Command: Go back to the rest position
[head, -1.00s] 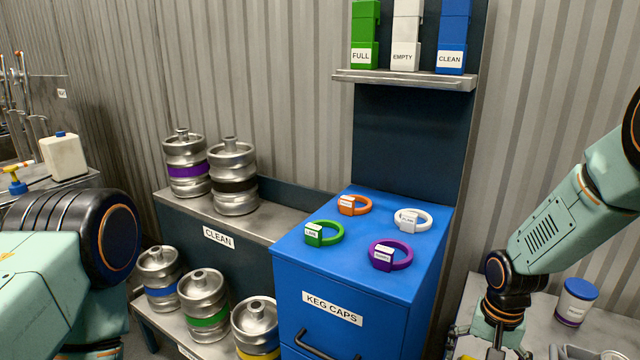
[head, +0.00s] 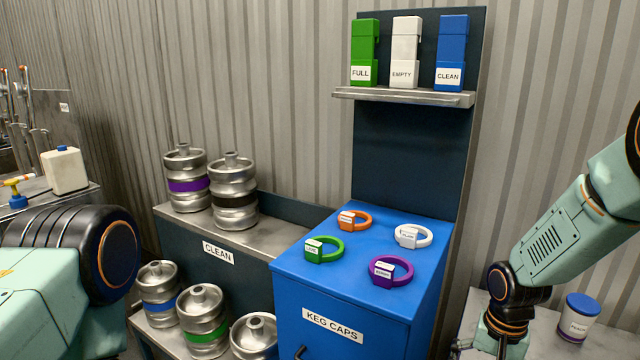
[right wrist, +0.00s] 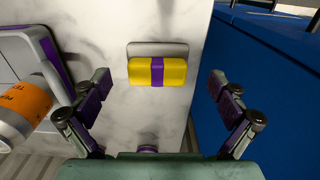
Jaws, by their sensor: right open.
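My right gripper (right wrist: 160,100) is open in the right wrist view, its two fingers spread wide apart with nothing between the pads. Beyond the fingers, a yellow block with a purple band (right wrist: 158,72) lies on a pale marbled surface (right wrist: 165,25). In the head view my right arm comes down at the right edge, and its gripper is cut off by the bottom of the picture. My left arm shows at the lower left of the head view; its gripper is out of the picture.
A blue KEG CAPS cabinet (head: 333,285) carries orange, white, green and purple rings. Steel kegs (head: 233,195) stand on the CLEAN shelf to its left. A blue-lidded tub (head: 579,318) stands at right. An orange-labelled container (right wrist: 22,112) is left of the right gripper.

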